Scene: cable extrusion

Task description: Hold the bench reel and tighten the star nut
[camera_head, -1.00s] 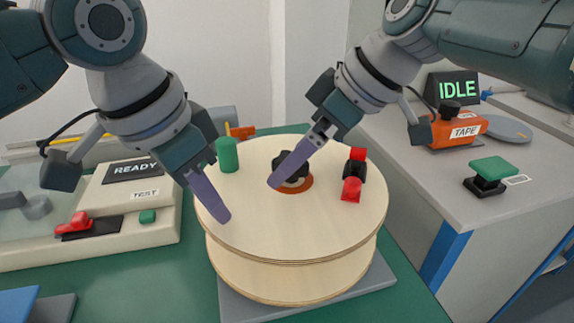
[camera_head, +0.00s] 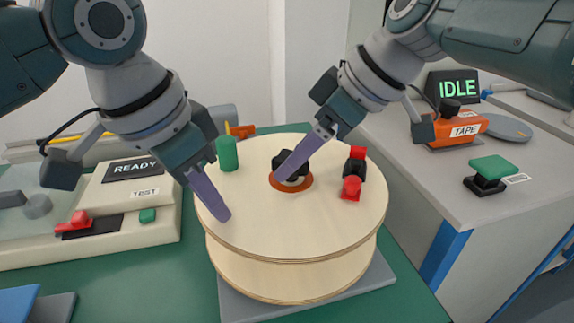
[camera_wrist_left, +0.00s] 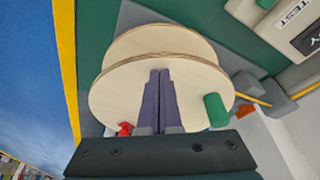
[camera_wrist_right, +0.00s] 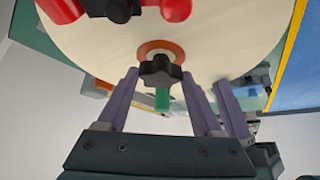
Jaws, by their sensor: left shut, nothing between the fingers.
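The bench reel (camera_head: 250,238) has two pale wooden flanges and stands on a grey plate. A black star nut (camera_head: 299,160) sits at the middle of its top flange, over an orange-brown ring. My left gripper (camera_head: 223,215) is shut and empty, its tips at the left part of the top flange; I cannot tell whether they touch it. My right gripper (camera_head: 281,177) is open at the star nut. In the right wrist view the star nut (camera_wrist_right: 160,71) shows in the gap between the spread fingers; they are not closed on it.
A green peg (camera_head: 227,154) and a red-and-black clamp (camera_head: 354,173) stand on the top flange. A test unit reading READY (camera_head: 131,170) is at left.

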